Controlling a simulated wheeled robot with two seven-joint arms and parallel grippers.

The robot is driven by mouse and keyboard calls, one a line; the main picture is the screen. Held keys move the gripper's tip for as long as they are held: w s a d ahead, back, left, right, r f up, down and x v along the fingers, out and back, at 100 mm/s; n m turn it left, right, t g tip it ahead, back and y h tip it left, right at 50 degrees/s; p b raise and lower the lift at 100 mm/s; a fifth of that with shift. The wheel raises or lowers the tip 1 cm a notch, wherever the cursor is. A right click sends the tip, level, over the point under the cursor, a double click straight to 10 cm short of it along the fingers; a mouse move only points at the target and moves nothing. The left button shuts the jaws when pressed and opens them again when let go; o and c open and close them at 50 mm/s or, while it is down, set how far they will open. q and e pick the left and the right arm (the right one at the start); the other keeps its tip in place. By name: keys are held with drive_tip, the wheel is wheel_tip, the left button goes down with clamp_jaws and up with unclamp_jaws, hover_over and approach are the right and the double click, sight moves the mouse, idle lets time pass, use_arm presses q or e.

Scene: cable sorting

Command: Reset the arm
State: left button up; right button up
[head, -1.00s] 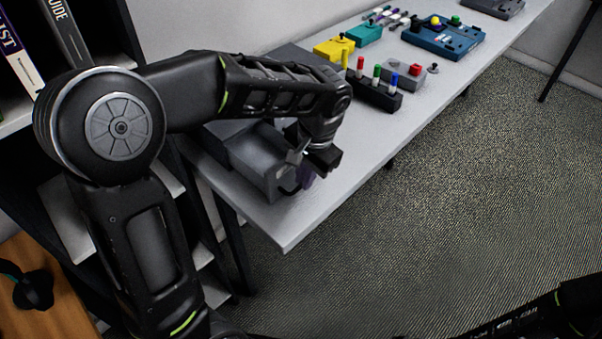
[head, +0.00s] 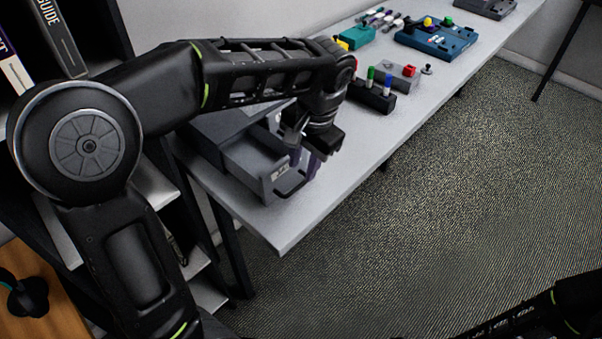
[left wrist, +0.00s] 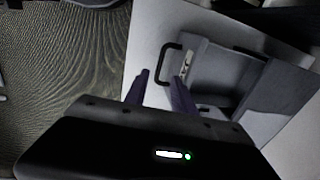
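My left gripper (head: 304,164) is above the white table, beside the front of a grey drawer box. Its two purple fingers are apart with nothing between them; they also show in the left wrist view (left wrist: 158,90). The drawer (head: 250,165) is pulled out, and its dark handle (head: 291,185) is close to the fingers. In the left wrist view the handle (left wrist: 166,64) is beyond the fingertips, and the fingers look clear of it. My right arm shows only in part at the bottom right of the head view; its gripper is out of view.
The white table (head: 285,225) holds a black holder with markers (head: 371,96), a grey box with a red knob (head: 400,76), a teal block (head: 355,37) and a blue panel (head: 438,38). A dark shelf with books (head: 58,35) stands at the left.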

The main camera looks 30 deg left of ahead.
use_arm(q)
drive_tip(key=shift+d+r, duration=0.2)
drive_tip(key=shift+r, duration=0.85)
drive_tip(key=w+d+f+t+h, duration=0.3)
drive_tip(key=w+d, duration=0.3)
drive_tip(key=d, duration=0.2)
drive_tip(key=s+d+f+t+h, duration=0.15)
drive_tip(key=d+f, duration=0.25)
drive_tip(key=f, duration=0.5)
drive_tip(key=d+f+g+h, duration=0.15)
drive_tip(key=d+f, duration=0.25)
drive_tip(key=f, duration=0.4)
drive_tip(key=s+f+n+g, duration=0.3)
drive_tip(key=s+f+n, duration=0.2)
drive_tip(key=s+f, duration=1.4)
drive_tip(key=s, duration=0.3)
drive_tip(key=shift+f, duration=0.35)
